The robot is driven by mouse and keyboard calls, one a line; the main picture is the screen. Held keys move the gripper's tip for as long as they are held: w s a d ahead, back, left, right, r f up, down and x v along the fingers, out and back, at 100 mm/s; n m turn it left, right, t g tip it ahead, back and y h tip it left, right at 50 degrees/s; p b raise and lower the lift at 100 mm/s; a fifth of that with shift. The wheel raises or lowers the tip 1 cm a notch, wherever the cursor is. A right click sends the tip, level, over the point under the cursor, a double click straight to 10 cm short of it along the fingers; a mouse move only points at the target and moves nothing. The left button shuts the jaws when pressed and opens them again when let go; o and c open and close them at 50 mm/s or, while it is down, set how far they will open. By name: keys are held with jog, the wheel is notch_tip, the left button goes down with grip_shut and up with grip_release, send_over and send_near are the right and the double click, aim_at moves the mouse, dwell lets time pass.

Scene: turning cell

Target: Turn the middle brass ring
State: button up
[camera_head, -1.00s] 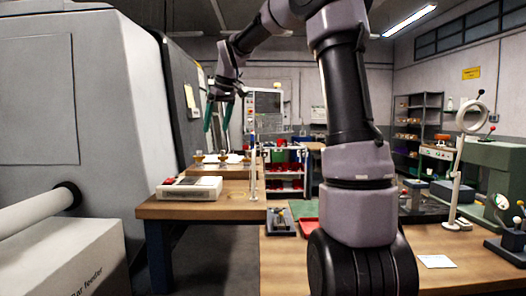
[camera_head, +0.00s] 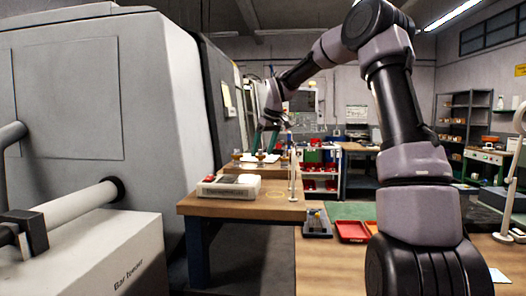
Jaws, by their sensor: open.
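Several small brass-coloured pieces stand in a row on a light base on the far wooden bench; they are too small to make out as rings. The left one (camera_head: 237,155) shows clear. The middle one (camera_head: 261,156) is close to my teal fingertips in the picture, and the right one (camera_head: 283,157) is partly blurred. My gripper (camera_head: 263,149) points down with its two teal fingers apart and empty. It overlaps the row in this view; I cannot tell how far above or in front it is.
A white box with buttons (camera_head: 229,186) lies on the near end of the bench (camera_head: 240,206), with a thin upright post (camera_head: 293,178) to its right. A large grey machine (camera_head: 100,90) and bar feeder (camera_head: 95,260) fill the left. A red tray (camera_head: 352,231) lies on the right table.

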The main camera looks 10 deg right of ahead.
jog(key=shift+a+f, duration=0.1)
jog(key=shift+f, duration=0.1)
jog(key=shift+c, duration=0.3)
grip_shut()
jog(key=shift+a+m+t+h, duration=0.2)
jog(key=shift+m+t+h, duration=0.1)
jog(key=shift+m, duration=0.6)
jog(key=shift+m+h, duration=0.3)
jog(key=shift+m, duration=0.6)
jog(key=shift+o, duration=0.3)
grip_release()
jog(key=shift+r, duration=0.1)
